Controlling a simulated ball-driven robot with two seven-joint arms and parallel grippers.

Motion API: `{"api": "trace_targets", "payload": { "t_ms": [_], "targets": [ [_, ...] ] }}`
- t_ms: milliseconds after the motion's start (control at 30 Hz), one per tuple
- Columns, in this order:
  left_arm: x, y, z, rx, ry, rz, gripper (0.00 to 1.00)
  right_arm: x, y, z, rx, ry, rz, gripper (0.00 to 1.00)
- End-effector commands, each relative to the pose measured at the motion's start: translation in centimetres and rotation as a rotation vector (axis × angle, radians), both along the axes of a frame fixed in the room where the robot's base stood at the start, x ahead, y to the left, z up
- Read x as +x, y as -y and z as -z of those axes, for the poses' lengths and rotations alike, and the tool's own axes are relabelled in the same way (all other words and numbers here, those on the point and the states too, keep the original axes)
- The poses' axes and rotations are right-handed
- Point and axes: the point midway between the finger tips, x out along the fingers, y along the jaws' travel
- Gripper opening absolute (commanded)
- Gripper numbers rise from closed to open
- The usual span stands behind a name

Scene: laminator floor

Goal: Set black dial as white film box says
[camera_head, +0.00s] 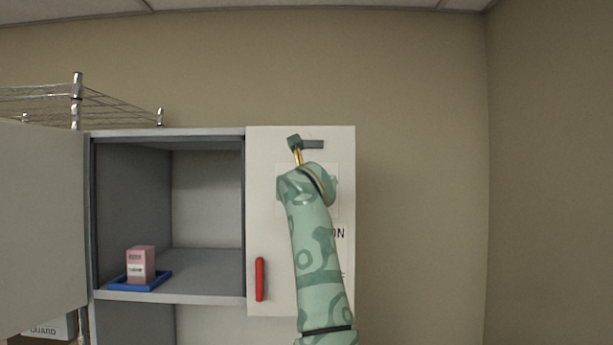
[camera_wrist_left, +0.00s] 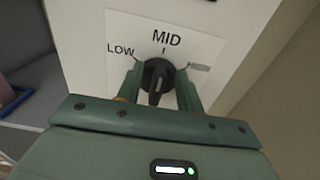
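In the left wrist view the black dial (camera_wrist_left: 158,76) sits on a white label with LOW to the left and MID at the top; a third mark on the right is blank or unreadable. A raised bar crosses the dial, but I cannot tell which mark it points to. My left gripper (camera_wrist_left: 159,70) has a finger against each side of the dial. In the head view my arm hides the dial. A white box (camera_head: 48,329) at lower left, partly cut off, shows the letters GUARD; I cannot read a setting on it. My right gripper is not in view.
A pink box (camera_head: 141,263) with small text stands in a blue tray (camera_head: 156,283) inside the open cabinet. A red handle (camera_head: 260,279) is on the white panel (camera_head: 270,200). The open grey door (camera_head: 40,220) is at left. Wall lies to the right.

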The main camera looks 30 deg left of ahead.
Motion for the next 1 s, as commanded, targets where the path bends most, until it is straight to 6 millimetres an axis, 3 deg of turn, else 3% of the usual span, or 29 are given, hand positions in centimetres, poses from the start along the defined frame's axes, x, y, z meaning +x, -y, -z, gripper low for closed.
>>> {"api": "trace_targets", "payload": {
  "t_ms": [333, 467, 1000],
  "targets": [
    [0.5, -0.3, 0.1, -0.001, -0.001, 0.001, 0.36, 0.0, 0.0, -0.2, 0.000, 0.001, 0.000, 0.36],
    [0.5, -0.2, 0.1, -0.001, -0.001, 0.001, 0.00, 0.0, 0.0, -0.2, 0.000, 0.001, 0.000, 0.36],
    [0.3, -0.4, 0.3, -0.089, 0.055, 0.001, 0.00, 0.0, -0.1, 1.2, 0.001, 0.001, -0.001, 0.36]
  ]
}}
